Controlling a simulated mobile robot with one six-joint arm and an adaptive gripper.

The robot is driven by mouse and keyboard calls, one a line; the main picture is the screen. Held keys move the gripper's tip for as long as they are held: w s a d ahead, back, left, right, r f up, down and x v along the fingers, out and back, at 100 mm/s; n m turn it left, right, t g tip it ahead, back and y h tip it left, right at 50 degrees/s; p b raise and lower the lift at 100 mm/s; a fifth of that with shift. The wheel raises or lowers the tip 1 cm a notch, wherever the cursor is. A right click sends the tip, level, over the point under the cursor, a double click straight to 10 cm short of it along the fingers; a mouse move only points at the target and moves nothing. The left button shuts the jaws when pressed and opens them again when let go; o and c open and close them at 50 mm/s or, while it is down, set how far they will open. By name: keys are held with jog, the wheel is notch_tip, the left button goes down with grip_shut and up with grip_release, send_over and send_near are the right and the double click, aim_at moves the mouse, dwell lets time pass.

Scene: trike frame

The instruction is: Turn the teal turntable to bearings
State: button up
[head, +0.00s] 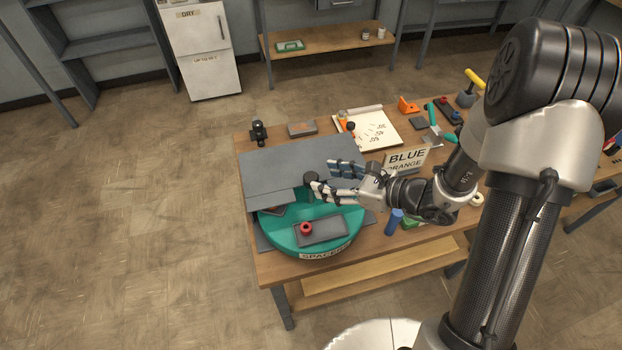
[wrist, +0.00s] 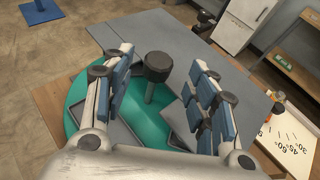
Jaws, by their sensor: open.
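The teal turntable (head: 283,236) sits at the near left corner of the workbench, partly under a grey cover. Its front label reads "SPACERS" (head: 322,255), partly cut off from view. A dark round knob (head: 311,178) stands up from the turntable; it also shows in the wrist view (wrist: 158,66) on a short post. My gripper (head: 324,180) is open over the turntable. In the wrist view its fingers (wrist: 165,88) stand on either side of the knob, which is farther out between them. I cannot tell whether either finger touches it. The "bearings" label is not visible.
A grey tray (head: 333,232) on the turntable holds a red ring (head: 306,228). The grey cover (head: 262,168) hides the turntable's back. A white angle board (head: 378,130) lies behind.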

aim_at(312, 177)
jog(key=b+x, duration=0.1)
jog(key=x, duration=0.5)
jog(key=shift+a, duration=0.15)
grip_shut()
dwell(0.5)
